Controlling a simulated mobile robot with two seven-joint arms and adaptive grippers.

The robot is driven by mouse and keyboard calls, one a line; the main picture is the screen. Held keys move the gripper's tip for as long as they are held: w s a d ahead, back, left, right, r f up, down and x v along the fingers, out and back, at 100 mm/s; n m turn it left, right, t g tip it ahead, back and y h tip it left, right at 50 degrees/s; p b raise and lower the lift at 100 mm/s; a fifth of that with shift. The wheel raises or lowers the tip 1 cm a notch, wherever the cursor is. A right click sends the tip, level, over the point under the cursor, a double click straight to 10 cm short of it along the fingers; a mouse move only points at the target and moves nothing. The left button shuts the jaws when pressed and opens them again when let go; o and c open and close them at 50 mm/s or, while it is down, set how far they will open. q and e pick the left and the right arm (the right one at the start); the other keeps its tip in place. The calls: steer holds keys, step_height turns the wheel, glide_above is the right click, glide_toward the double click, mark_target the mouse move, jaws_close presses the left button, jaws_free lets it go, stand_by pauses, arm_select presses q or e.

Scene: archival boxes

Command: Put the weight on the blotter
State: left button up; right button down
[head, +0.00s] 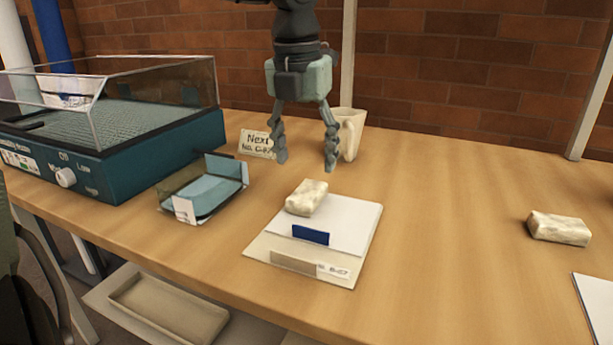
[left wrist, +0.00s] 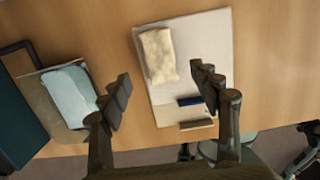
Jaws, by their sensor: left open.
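A pale, marbled block-shaped weight (head: 306,197) lies on the white blotter sheet (head: 350,222), near its back left corner. The sheet rests on a cream board or folder (head: 262,246) with a blue tab and a label at its front. A second, similar marbled block (head: 559,228) lies on bare table at the right. My left gripper (head: 306,160) is open and empty, fingers down, above and behind the weight on the sheet. In the left wrist view the weight (left wrist: 158,55) shows ahead of and between the open fingers (left wrist: 162,82), apart from them. My right gripper is not seen.
A teal device with a clear cover (head: 110,150) stands at the left. A small clear-walled tray (head: 178,208) sits left of the sheet. A cream mug (head: 350,133) and a sign card (head: 257,143) stand behind. Another white sheet (head: 598,300) lies at the right edge. The table between is clear.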

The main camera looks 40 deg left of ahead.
mark_target(303, 195)
arm_select(q)
steer(key=r, duration=0.5)
steer(key=shift+s+d+r, duration=0.1)
steer(key=shift+s, duration=0.3)
